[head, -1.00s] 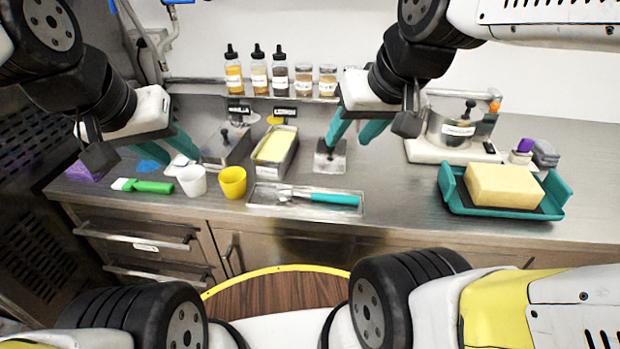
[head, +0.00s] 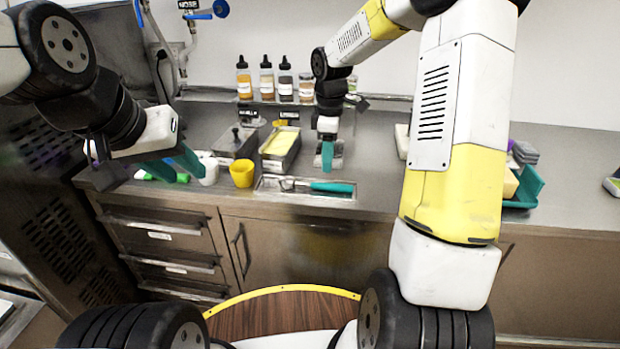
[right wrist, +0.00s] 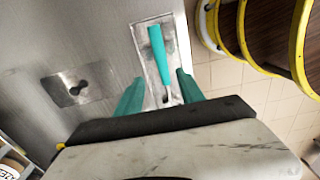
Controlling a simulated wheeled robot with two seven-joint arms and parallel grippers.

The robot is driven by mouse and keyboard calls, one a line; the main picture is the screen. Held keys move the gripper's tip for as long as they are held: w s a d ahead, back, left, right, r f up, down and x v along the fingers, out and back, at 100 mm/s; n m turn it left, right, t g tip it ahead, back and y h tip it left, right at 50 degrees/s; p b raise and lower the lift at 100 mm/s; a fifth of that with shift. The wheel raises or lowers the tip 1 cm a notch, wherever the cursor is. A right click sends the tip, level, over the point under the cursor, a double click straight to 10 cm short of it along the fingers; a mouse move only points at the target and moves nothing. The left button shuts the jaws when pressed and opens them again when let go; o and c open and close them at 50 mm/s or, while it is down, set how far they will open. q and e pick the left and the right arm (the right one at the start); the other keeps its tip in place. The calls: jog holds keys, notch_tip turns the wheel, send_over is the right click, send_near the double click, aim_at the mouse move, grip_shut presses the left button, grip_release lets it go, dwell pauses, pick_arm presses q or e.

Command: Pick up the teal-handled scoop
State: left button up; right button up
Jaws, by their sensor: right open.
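The teal-handled scoop (head: 330,187) lies in a shallow metal tray (head: 305,197) near the counter's front edge, its teal handle to the right and its metal end to the left. In the right wrist view the scoop's handle (right wrist: 158,52) shows beyond and between the teal fingers. My right gripper (head: 327,157) is open and empty, above and behind the tray, pointing down; its fingers also show in the right wrist view (right wrist: 160,95). My left gripper (head: 170,168) hangs over the left end of the counter, its two teal fingers apart, with nothing seen between them.
A yellow cup (head: 242,173) and a white cup (head: 208,168) stand left of the tray. A metal pan of yellow content (head: 280,143) and several bottles (head: 266,80) stand behind. My right arm hides much of the right counter.

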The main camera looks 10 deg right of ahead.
aim_at(328, 184)
jog(key=f, duration=0.8)
jog(key=shift+s+f, duration=0.1)
jog(key=shift+s, duration=0.15)
jog(key=shift+d, duration=0.1)
grip_shut()
